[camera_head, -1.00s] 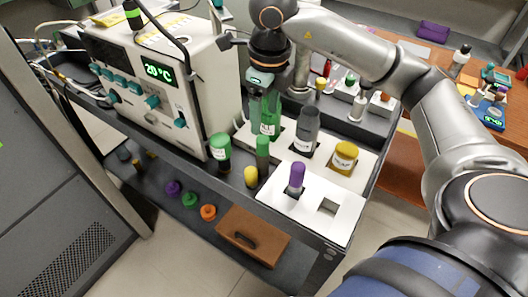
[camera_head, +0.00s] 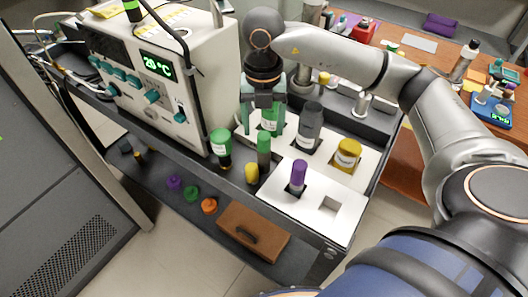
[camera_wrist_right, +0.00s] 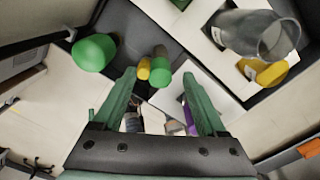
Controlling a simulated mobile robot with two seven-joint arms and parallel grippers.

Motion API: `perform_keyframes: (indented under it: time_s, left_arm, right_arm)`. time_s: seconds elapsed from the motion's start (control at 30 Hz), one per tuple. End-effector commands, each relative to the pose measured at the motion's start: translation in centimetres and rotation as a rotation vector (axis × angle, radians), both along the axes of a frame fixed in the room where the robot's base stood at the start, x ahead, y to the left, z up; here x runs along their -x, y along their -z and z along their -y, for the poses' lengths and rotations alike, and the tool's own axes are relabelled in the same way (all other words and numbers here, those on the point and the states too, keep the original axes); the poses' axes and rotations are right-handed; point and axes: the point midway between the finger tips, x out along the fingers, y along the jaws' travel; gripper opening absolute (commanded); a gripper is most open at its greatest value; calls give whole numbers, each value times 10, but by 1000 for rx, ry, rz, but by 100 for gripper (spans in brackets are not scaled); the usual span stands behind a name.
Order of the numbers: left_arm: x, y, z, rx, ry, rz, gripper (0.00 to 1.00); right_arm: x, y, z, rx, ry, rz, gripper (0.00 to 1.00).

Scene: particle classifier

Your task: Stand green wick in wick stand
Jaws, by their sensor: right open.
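The green wick (camera_head: 264,147) stands upright on the dark shelf strip beside a short yellow one, left of the wick stand. In the right wrist view the green wick (camera_wrist_right: 160,70) shows from above, beyond the fingertips. The wick stand (camera_head: 285,203) is a white plate with square holes. A purple wick (camera_head: 298,175) stands in one hole; the hole at its right is empty. My left gripper is not in view.
The short yellow wick (camera_head: 251,174) and a green-capped bottle (camera_head: 221,143) stand close to the green wick. A grey bottle (camera_head: 310,128) and a yellow jar (camera_head: 347,155) stand behind the stand. A temperature device (camera_head: 160,75) rises at the left.

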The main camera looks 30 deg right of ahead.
Motion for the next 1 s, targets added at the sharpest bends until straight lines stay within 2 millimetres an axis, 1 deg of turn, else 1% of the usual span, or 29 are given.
perform_keyframes:
  time_s: [0.03,0.1,0.27,0.47,0.5,0.6,0.7,0.87,0.93,1.0]
  left_arm:
    - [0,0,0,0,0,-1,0]
    - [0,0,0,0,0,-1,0]
    - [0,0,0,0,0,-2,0]
    - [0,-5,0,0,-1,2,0]
    - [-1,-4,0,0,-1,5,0]
    - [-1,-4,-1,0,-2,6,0]
    - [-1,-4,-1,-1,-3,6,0]
    - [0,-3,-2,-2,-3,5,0]
    - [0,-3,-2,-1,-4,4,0]
    - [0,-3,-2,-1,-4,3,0]
  right_arm:
    - [0,8,0,1,0,-2,74]
    - [0,16,0,1,0,-2,74]
    - [1,26,0,1,-1,0,74]
    - [8,54,-3,1,-2,-3,74]
    - [7,60,-3,1,-1,-3,74]
    - [7,70,-3,0,-1,0,74]
    - [7,73,-3,0,-1,1,74]
    - [6,73,-3,0,-1,1,74]
    - [6,73,-3,0,-1,1,69]
    - [6,73,-3,0,-2,1,61]
